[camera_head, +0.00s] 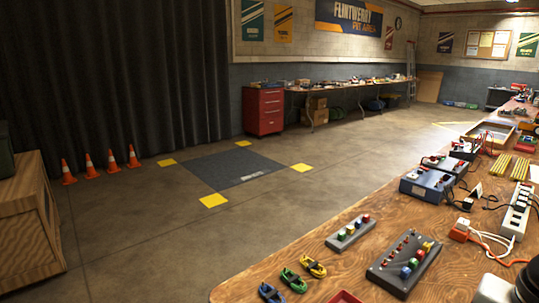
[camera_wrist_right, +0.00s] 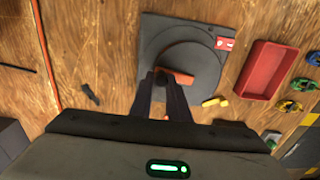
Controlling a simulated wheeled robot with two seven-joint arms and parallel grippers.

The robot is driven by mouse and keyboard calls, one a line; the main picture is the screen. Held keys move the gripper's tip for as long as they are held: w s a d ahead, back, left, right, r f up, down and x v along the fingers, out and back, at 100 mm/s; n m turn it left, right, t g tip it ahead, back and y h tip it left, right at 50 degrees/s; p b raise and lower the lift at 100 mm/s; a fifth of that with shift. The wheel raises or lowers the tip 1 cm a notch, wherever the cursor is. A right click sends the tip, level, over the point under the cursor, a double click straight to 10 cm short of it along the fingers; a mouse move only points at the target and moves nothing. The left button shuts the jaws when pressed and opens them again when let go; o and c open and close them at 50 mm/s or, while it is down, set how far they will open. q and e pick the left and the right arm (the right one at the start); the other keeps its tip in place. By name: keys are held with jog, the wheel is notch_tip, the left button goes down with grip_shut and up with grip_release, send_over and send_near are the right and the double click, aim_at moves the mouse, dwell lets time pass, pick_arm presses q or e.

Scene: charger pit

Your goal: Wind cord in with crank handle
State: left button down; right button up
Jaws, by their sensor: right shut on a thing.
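In the right wrist view a dark grey cord winder with a round drum (camera_wrist_right: 190,55) on a square base lies on the wooden table. Its orange crank handle (camera_wrist_right: 182,78) lies at my right gripper's fingertips (camera_wrist_right: 165,82). The fingers are shut on the handle and hide part of it. An orange-red cord (camera_wrist_right: 44,50) runs along the left side of this view, apart from the winder. My left gripper is in neither view. The head view does not show the winder or handle clearly.
A red tray (camera_wrist_right: 270,70) lies right of the winder, with small yellow pieces (camera_wrist_right: 215,101) and coiled straps (camera_wrist_right: 290,107) nearby. A small black piece (camera_wrist_right: 90,95) lies to the left. In the head view, control boxes (camera_head: 404,262) and a power strip (camera_head: 515,212) crowd the table.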

jog(key=shift+s+a+f+g, duration=0.15)
jog(key=shift+s+a+f, duration=0.15)
jog(key=shift+s+a, duration=0.35)
jog(key=shift+s+a+f+g, duration=0.15)
jog(key=shift+s+a+f, duration=0.1)
jog(key=shift+s+a, duration=0.3)
jog(key=shift+a, duration=1.4)
jog(key=shift+w+a+b, duration=0.2)
jog(key=shift+w+a, duration=0.1)
jog(key=shift+a, duration=0.35)
jog(key=shift+w+a+b, duration=0.15)
jog(key=shift+w+a, duration=0.15)
jog(key=shift+a, duration=0.35)
grip_shut()
jog(key=o, duration=0.9)
grip_release()
jog(key=shift+w, duration=0.2)
jog(key=o, duration=0.7)
jog(key=shift+d, duration=0.2)
jog(key=shift+o, duration=0.6)
jog(key=shift+d, duration=0.15)
